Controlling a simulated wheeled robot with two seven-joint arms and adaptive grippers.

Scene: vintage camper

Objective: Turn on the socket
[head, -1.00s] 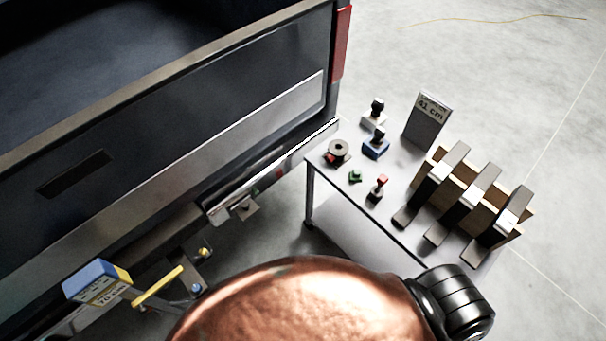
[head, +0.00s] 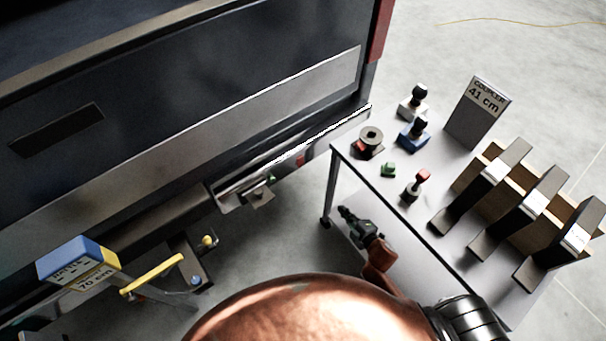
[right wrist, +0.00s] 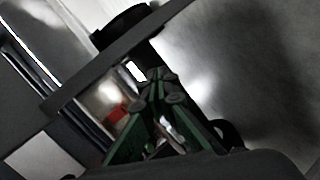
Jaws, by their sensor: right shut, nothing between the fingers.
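I cannot clearly tell which thing is the socket. A small metal bracket (head: 257,192) with a green part (head: 271,179) is on the bumper of the dark vehicle (head: 200,105), and a small red part (head: 300,160) shows farther right along the bumper. My right gripper (head: 346,213) is shut and empty, in front of the bumper and beside the table's left edge, apart from the bracket. In the right wrist view its green-and-black fingers (right wrist: 158,76) come together, with a blurred red patch (right wrist: 118,114) beside them. My left gripper is not in view.
A grey table (head: 375,200) at right holds ball-topped mounts, a round spool-like part (head: 370,141), a "COUPLER 41 cm" sign (head: 478,112) and a wooden rack (head: 480,180). A blue-yellow "70 cm" block (head: 78,262) and a yellow bar (head: 152,274) stand at lower left.

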